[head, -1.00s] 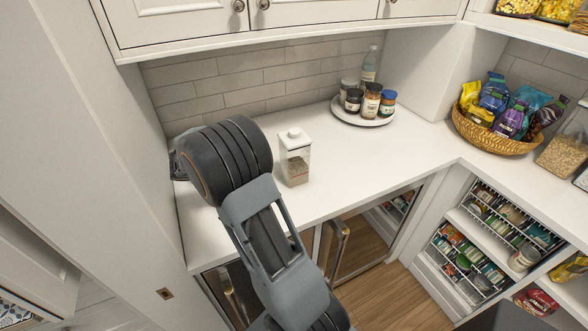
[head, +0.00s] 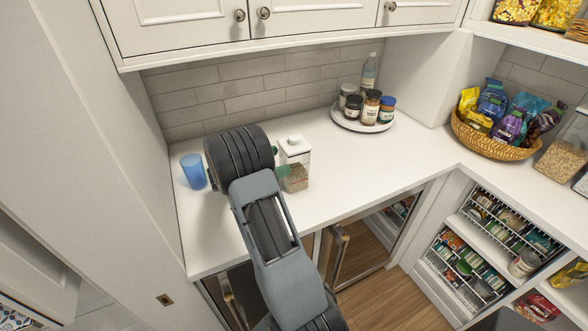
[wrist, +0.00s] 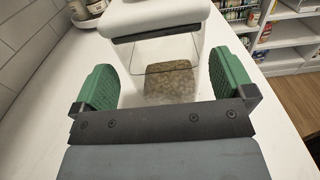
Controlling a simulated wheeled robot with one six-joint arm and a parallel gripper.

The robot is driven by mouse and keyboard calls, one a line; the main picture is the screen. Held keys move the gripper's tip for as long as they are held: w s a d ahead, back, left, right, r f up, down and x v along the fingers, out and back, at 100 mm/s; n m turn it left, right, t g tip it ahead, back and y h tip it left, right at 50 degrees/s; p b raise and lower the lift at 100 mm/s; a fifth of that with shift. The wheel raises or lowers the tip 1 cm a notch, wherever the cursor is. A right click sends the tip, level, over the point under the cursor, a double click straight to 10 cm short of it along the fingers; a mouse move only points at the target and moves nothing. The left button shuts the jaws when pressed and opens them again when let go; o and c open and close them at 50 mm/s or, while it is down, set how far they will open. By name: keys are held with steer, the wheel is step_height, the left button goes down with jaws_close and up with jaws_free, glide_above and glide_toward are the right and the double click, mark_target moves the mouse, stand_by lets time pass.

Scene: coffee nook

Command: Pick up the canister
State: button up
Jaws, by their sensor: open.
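The canister (head: 295,165) is a clear square container with a white lid and brown contents at its bottom. It stands upright on the white counter. In the wrist view the canister (wrist: 165,70) is straight ahead, between and slightly beyond the green finger pads. My gripper (wrist: 162,78) is open, with one pad on each side of the canister. In the head view my gripper (head: 282,163) is mostly hidden behind my wrist, with green pads showing at the canister's left side.
A blue cup (head: 194,172) stands on the counter left of my wrist. A round white tray (head: 341,121) with several jars and a bottle is at the back. A wicker basket (head: 484,142) of bags is at the right. The counter right of the canister is clear.

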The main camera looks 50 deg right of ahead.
steer(key=p+x, duration=0.1)
steer(key=x, duration=0.3)
steer(key=shift+s+d+r+p, duration=0.1)
steer(key=shift+r+p, duration=0.05)
steer(key=shift+p, duration=0.2)
steer(key=shift+s+d, duration=0.1)
steer(key=shift+d, duration=0.3)
steer(key=shift+c, duration=0.4)
steer(key=c, duration=1.2)
